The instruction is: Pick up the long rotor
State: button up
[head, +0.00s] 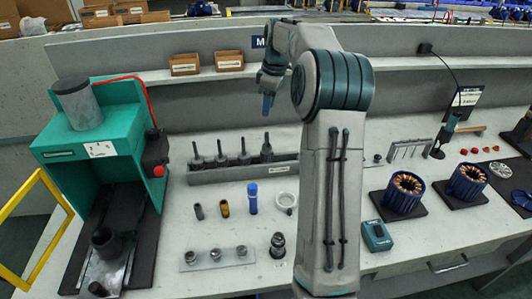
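A grey rack (215,175) on the bench holds several dark upright rotors with thin shafts. The rotor at the rack's right end (266,152) looks thicker and stands tallest; I cannot tell for certain which one is the long rotor. My gripper (268,108) points down above the right end of the rack, apart from the rotors. It is small and seen edge-on, so whether it is open or shut does not show. My own arm hides the bench just right of the rack.
A green press (90,135) with a yellow guard stands at left. Wound stators (404,190) stand at right. Cardboard boxes (185,64) sit on the back shelf.

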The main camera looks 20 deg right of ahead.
aim_at(267, 133)
jog(key=f, duration=0.3)
jog(key=w+f, duration=0.1)
jog(key=f, duration=0.4)
jog(key=shift+w+a+f, duration=0.1)
jog(key=shift+w+f, duration=0.05)
jog(key=shift+f, duration=0.15)
jog(key=f, duration=0.2)
jog(key=f+p, duration=0.1)
jog(key=f, duration=0.1)
jog(key=shift+w+d+f+p, duration=0.1)
jog(key=shift+d+f+p, duration=0.1)
jog(key=shift+p, duration=0.1)
jog(key=shift+w+a+f, duration=0.1)
jog(key=shift+f, duration=0.4)
jog(key=shift+r, duration=0.1)
grip_shut()
